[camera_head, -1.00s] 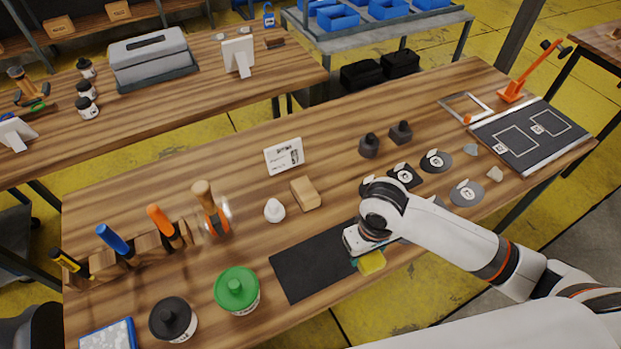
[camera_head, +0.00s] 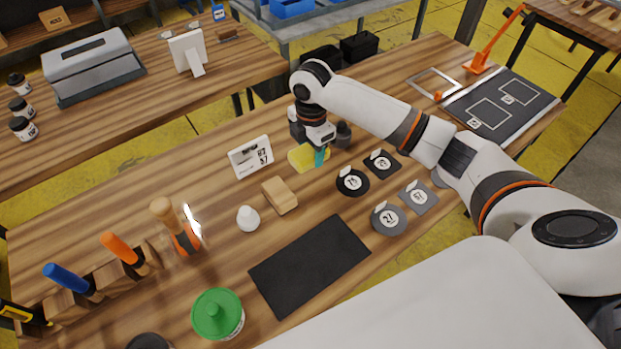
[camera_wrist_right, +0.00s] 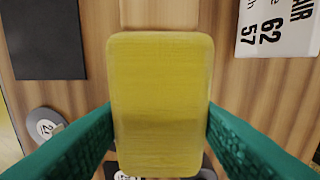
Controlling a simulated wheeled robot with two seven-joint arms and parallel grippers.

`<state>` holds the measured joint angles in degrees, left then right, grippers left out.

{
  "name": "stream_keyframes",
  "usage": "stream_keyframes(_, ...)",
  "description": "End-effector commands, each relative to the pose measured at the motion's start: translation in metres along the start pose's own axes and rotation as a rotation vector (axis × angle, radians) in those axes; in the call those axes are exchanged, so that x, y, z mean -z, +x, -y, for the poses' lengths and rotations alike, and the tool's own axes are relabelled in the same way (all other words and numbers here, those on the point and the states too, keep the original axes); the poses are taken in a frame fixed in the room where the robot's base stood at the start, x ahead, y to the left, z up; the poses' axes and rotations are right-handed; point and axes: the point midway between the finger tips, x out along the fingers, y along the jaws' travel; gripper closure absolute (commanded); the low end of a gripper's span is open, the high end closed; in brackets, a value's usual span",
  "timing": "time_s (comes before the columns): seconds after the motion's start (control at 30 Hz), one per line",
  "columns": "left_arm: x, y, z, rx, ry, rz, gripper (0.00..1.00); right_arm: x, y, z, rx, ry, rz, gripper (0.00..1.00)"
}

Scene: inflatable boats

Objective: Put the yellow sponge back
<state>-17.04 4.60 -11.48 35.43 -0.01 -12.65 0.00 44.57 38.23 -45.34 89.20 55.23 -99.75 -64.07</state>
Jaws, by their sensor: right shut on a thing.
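The yellow sponge (camera_head: 308,156) is held in my right gripper (camera_head: 320,158) above the wooden workbench. In the right wrist view the sponge (camera_wrist_right: 160,105) fills the middle, with a green finger (camera_wrist_right: 75,145) pressed on each side. In the head view the sponge is near the white sign card (camera_head: 250,156) and the wooden block (camera_head: 280,195), partly hidden by the gripper. I cannot tell its exact height over the bench. My left gripper is not in view.
A black mat (camera_head: 310,264) lies at the bench's front. A white bottle (camera_head: 248,218) stands left of the block. Dark round and square patches (camera_head: 389,220) lie to the right. A green-lidded jar (camera_head: 217,313) is at front left.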

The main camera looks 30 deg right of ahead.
Motion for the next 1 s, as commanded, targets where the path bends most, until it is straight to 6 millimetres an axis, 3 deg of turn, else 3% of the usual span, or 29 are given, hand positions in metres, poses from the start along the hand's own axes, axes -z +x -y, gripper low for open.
stream_keyframes(0.2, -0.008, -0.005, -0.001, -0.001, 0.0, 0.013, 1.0, -0.001, 0.04, -0.002, -0.004, -0.001, 0.0, 0.71)
stream_keyframes(0.6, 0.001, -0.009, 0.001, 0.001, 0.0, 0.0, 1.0, 0.0, 0.083, -0.002, -0.005, 0.0, -0.001, 0.71)
stream_keyframes(0.97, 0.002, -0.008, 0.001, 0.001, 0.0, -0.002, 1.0, 0.0, 0.09, -0.002, -0.002, 0.0, -0.001, 0.71)
stream_keyframes(1.0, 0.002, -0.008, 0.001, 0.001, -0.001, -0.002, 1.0, 0.0, 0.09, -0.002, -0.002, 0.0, -0.002, 0.48)
